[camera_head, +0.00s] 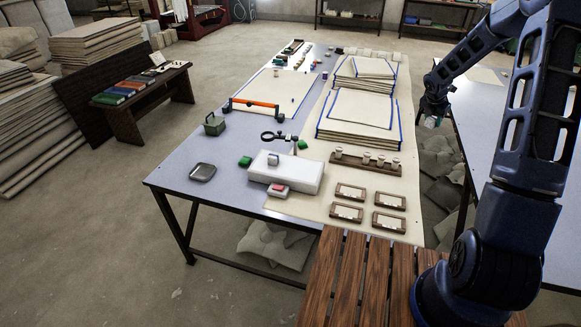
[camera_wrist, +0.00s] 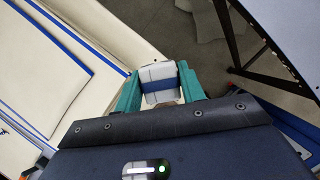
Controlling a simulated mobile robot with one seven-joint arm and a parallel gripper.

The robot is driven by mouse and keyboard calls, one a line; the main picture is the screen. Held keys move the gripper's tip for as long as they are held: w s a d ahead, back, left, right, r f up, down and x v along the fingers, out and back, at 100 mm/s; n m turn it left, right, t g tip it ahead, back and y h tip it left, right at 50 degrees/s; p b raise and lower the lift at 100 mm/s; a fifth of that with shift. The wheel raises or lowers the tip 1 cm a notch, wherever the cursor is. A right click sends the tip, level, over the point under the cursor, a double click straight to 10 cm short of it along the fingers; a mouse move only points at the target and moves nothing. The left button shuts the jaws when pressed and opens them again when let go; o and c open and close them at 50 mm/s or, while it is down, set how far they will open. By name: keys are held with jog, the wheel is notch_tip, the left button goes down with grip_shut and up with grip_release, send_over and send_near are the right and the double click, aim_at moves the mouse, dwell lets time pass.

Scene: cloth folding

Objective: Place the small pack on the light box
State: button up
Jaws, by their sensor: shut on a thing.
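The small pack (camera_wrist: 158,72), white with a blue band, sits between the teal fingers of my gripper (camera_wrist: 160,84) in the wrist view. The gripper is shut on it. In the head view my gripper (camera_head: 433,107) hangs at the right edge of the long table, over the gap to the other table. The pack (camera_head: 431,122) shows as a small pale shape below it. The light box (camera_head: 292,177) is a white, flat-topped block at the table's near end, left of and nearer than my gripper. A small grey piece (camera_head: 273,159) stands on its top.
A stack of blue-edged cloth (camera_head: 357,112) and a rack of white pegs (camera_head: 366,161) lie between my gripper and the light box. A magnifier (camera_head: 280,136) stands behind the box. Small wooden frames (camera_head: 350,191) lie right of it, a red-topped block (camera_head: 278,190) in front.

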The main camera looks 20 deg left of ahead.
jog(key=s+a+r+n+y, duration=0.1)
jog(key=s+a+n+y, duration=0.2)
jog(key=a, duration=1.2)
notch_tip(320, 180, up, 4)
jog(key=n+y, duration=0.3)
jog(key=n, duration=1)
send_over(298, 166)
jog(key=s+d, duration=0.1)
notch_tip(298, 166, down, 19)
jog(key=shift+s+d, duration=0.15)
jog(key=shift+f, duration=0.15)
jog(key=o, duration=1)
jog(key=shift+c, duration=0.2)
